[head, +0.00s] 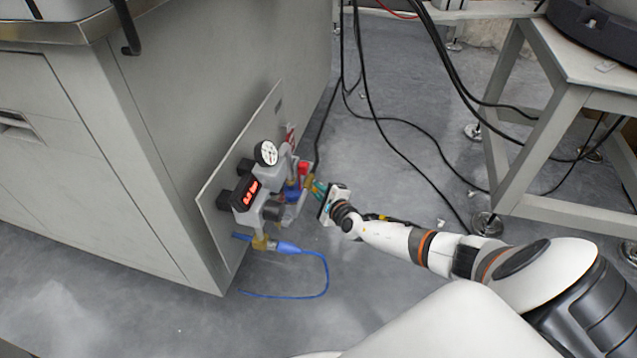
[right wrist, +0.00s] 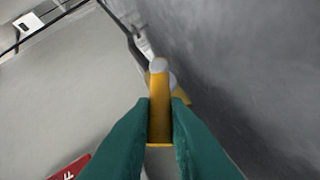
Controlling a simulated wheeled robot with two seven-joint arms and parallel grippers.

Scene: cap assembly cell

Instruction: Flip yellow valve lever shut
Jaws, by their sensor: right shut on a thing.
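The yellow valve lever (right wrist: 159,105) shows in the right wrist view between the two green fingers of my right gripper (right wrist: 160,117). The fingers are shut on it, and its rounded grey end sticks out beyond them. In the head view my right gripper (head: 319,188) is at the right side of the valve assembly (head: 270,185) on the cabinet's side panel. The lever is small and partly hidden by the gripper there. My left gripper is not in view.
The assembly carries a round gauge (head: 266,153) and a red digital display (head: 251,192). A blue hose (head: 327,275) hangs below it. Black cables (head: 411,125) run behind my right arm. A grey table frame (head: 535,140) stands at the right. The floor in front is clear.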

